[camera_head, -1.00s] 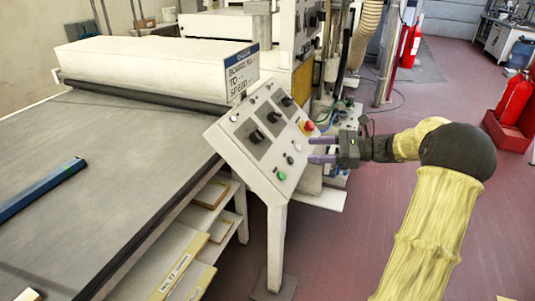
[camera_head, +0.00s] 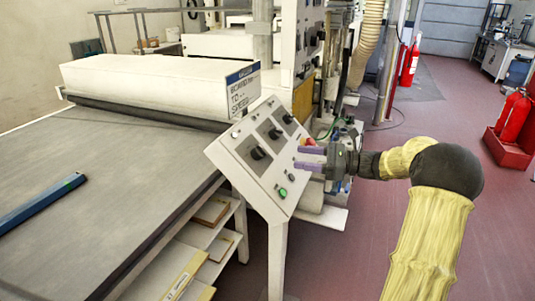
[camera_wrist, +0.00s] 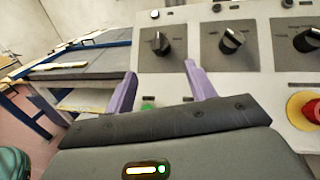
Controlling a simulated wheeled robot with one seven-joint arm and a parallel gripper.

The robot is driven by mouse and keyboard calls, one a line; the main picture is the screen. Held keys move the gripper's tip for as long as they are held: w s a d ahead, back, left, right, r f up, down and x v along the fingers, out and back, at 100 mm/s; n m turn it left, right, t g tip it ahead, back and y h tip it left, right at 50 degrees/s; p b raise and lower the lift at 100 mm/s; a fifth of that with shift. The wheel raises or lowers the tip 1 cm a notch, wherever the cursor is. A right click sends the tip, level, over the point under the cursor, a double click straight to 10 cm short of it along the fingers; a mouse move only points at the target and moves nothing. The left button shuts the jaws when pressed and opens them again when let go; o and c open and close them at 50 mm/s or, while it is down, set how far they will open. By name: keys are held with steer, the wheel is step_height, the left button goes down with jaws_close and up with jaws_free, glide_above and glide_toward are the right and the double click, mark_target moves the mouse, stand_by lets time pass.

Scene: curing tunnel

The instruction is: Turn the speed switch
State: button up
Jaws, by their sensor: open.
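The slanted white control panel (camera_head: 236,150) stands at the right front corner of the machine, with three black rotary knobs in a row. In the wrist view these are the left knob (camera_wrist: 158,44), the middle knob (camera_wrist: 231,40) and the right knob (camera_wrist: 306,40). Their labels are too small to read, so I cannot tell which is the speed switch. My gripper (camera_head: 299,158) is open and empty, just right of the panel face. In the wrist view its purple fingers (camera_wrist: 161,70) point toward the left knob, apart from it.
A red stop button (camera_wrist: 303,110) with a yellow ring sits right of my fingers. A green button (camera_head: 283,192) is low on the panel.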

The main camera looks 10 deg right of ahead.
mark_target(267, 153)
steer(key=x, duration=1.1)
steer(key=shift+c, duration=0.4)
steer(key=c, duration=0.9)
